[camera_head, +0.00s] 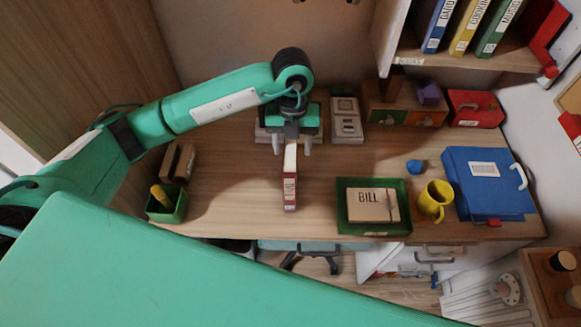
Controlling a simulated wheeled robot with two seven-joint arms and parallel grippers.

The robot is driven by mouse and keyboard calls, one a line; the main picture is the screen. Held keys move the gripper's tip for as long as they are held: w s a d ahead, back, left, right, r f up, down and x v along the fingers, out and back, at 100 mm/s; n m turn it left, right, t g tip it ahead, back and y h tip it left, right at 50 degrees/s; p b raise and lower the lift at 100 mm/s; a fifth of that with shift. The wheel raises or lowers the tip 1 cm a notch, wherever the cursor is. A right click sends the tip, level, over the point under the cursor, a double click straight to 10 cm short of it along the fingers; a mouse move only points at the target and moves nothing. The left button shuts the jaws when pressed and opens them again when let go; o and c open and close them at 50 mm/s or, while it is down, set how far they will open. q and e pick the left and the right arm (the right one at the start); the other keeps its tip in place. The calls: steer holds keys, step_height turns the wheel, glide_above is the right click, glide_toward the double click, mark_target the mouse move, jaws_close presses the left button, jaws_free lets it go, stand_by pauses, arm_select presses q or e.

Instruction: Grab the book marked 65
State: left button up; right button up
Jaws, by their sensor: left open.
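A narrow red book with a pale top (290,190) stands upright near the desk's front edge, its spine toward me. Its markings are too small to read, so I cannot tell whether it says 65. My left gripper (291,146) is open, pointing down at the far end of this book. One finger shows on each side of the book's line; I cannot tell whether they touch it. My right gripper is not in view.
The wooden desk (235,190) holds a green tray (374,228) with a BILL box, a yellow mug (434,200), a blue case (488,182) and a green pen cup (167,205). Shelf books (467,25) stand at upper right.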

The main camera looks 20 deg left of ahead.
arm_select(q)
steer(key=shift+s+a+f+p, duration=0.15)
steer(key=shift+f+p, duration=0.5)
steer(key=shift+f, duration=1.7)
steer(key=shift+r, duration=0.1)
jaws_close()
